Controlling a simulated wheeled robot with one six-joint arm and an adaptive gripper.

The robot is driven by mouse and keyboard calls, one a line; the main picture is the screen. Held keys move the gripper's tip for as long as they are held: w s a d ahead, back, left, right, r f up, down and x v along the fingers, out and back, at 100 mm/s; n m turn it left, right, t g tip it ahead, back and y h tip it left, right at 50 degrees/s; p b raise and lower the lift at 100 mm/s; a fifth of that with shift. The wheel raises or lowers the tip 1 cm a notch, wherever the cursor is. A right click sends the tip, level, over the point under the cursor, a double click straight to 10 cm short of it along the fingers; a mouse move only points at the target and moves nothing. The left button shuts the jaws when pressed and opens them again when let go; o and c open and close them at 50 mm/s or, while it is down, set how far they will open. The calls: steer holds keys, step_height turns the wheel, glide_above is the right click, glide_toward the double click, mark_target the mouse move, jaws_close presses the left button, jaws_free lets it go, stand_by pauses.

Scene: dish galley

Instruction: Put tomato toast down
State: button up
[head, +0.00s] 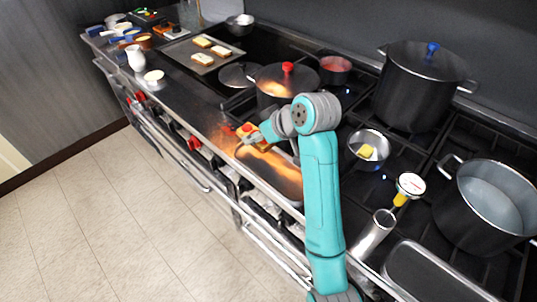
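The tomato toast (245,129), a small red-topped piece with an orange-brown edge, shows at the end of my gripper (252,135). My gripper appears closed around it, over the front counter edge near a brown board (275,175). The fingers partly hide the toast, and its exact height above the surface is hard to tell. Several other pale toasts (203,42) lie on a grey baking tray (180,53) at the back left.
A lidded pot with a red knob (287,82) stands behind my gripper. A small pan with a yellow piece (367,150) and large pots (420,85) fill the right. A white jug (135,58) and small bowl (154,77) stand left. The dark counter left of my gripper is clear.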

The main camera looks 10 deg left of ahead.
steer(key=shift+s+d+f, duration=0.1)
steer(key=shift+d+f, duration=0.05)
steer(key=shift+f, duration=0.3)
steer(key=shift+s+d+f, duration=0.1)
steer(key=shift+f, duration=2.25)
steer(key=shift+f, duration=0.15)
steer(key=o, duration=1.3)
steer(key=shift+c, duration=0.2)
steer(key=shift+r, duration=0.2)
steer(key=v, duration=1.2)
